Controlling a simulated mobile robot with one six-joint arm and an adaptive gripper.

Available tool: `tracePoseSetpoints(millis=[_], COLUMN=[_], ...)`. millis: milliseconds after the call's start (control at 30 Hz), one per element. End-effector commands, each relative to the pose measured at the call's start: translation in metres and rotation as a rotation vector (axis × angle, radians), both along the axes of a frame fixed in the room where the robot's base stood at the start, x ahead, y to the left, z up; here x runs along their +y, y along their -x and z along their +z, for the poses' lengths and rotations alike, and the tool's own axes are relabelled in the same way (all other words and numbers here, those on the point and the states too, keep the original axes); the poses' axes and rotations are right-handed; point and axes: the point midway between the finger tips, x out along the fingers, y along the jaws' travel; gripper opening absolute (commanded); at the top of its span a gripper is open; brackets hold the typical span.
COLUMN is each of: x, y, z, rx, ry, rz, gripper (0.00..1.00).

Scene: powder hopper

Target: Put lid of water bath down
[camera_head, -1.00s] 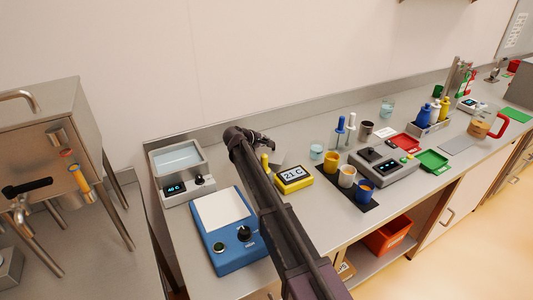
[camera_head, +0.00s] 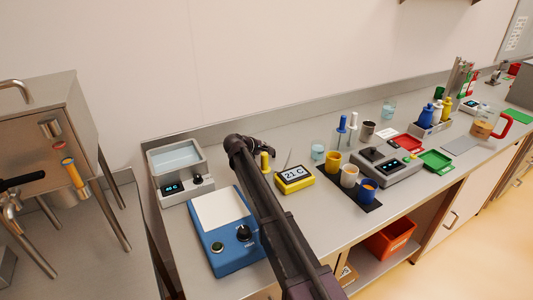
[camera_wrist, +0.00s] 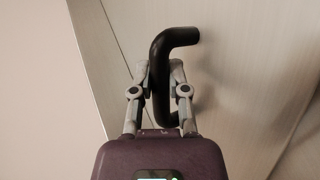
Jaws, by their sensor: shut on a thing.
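The water bath (camera_head: 181,191) is a grey box at the bench's left end, open on top, with pale blue water and a display. My gripper (camera_wrist: 161,82) is shut on the black bent handle (camera_wrist: 158,70) of the lid, between both fingers. In the head view my gripper (camera_head: 266,148) is mostly hidden by my arm, right of the bath, above the back of the bench. The lid (camera_head: 289,158) shows there only as a thin, near edge-on strip. In the wrist view a flat grey surface lies behind the handle; where the lid ends is unclear.
A blue device with a white top (camera_head: 224,222) stands in front of the bath. A yellow 21 C display (camera_head: 295,180) stands right of my arm. Cups, bottles and a grey device (camera_head: 386,167) stand farther right. Bare bench shows between bath and arm.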

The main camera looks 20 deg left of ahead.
Motion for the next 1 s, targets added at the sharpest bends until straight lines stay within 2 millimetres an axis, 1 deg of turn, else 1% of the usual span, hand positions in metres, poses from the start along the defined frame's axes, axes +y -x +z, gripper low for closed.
tracePoseSetpoints(millis=[333,467,500,567,600,1000], x=[-0.0003,-0.0002,-0.0002,-0.0002,-0.0002,-0.0001], y=[-0.0002,-0.0002,-0.0002,-0.0002,-0.0001,-0.0001], z=[-0.0009,-0.0041,-0.0037,-0.0032,-0.0032,-0.0027], rx=[-0.001,-0.001,0.000,0.000,0.000,0.000], ry=[0.000,0.000,0.000,0.000,0.000,0.000], rz=[0.000,0.000,0.000,0.000,0.000,0.000], gripper=[0.00,0.00,0.26,0.44,0.55,0.55])
